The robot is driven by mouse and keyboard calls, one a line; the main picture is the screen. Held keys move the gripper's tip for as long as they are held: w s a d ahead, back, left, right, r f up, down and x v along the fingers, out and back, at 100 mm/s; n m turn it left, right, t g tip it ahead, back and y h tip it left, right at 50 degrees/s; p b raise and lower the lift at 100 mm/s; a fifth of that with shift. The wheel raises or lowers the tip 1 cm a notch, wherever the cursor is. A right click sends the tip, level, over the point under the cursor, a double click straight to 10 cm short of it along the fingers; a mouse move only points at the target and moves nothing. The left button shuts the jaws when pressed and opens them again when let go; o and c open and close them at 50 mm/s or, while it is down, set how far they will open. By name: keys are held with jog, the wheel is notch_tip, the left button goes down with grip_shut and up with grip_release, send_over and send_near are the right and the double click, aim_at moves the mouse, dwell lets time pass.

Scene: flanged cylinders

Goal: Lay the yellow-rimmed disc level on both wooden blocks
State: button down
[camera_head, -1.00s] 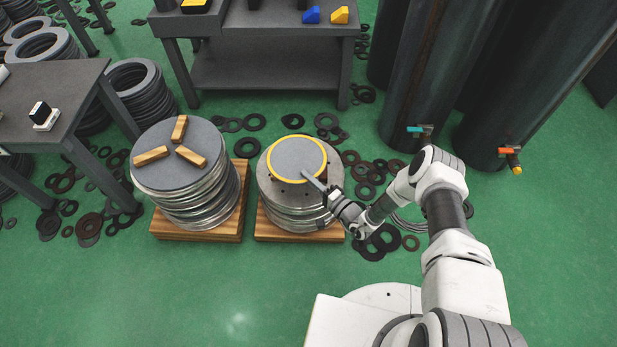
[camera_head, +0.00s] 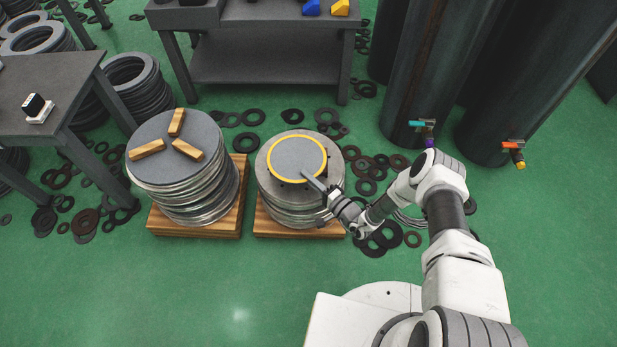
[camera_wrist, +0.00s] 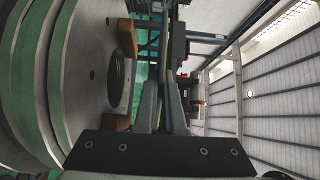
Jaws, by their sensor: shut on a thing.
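The yellow-rimmed disc (camera_head: 297,158) is grey with a yellow edge and hangs over the right metal stack (camera_head: 335,193). My gripper (camera_head: 311,182) is shut on its near right edge. In the wrist view the gripper fingers (camera_wrist: 163,107) pinch the disc, which shows as a thin edge-on strip. Two wooden blocks, one at the top (camera_wrist: 127,36) and one lower (camera_wrist: 116,123), sit on the flange face beside a round hole. A gap shows between the disc and the blocks. In the head view the disc mostly hides these blocks.
A left stack (camera_head: 195,198) bears three wooden blocks on its grey top. Both stacks stand on wooden pallets. Loose dark rings (camera_head: 368,175) lie around. Dark tanks with valves (camera_head: 423,124) stand right, and a grey table (camera_head: 45,85) stands left. Green floor in front is clear.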

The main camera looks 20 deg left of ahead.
aim_at(309, 190)
jog(key=shift+w+f, duration=0.1)
jog(key=shift+f, duration=2.3)
dwell(0.9)
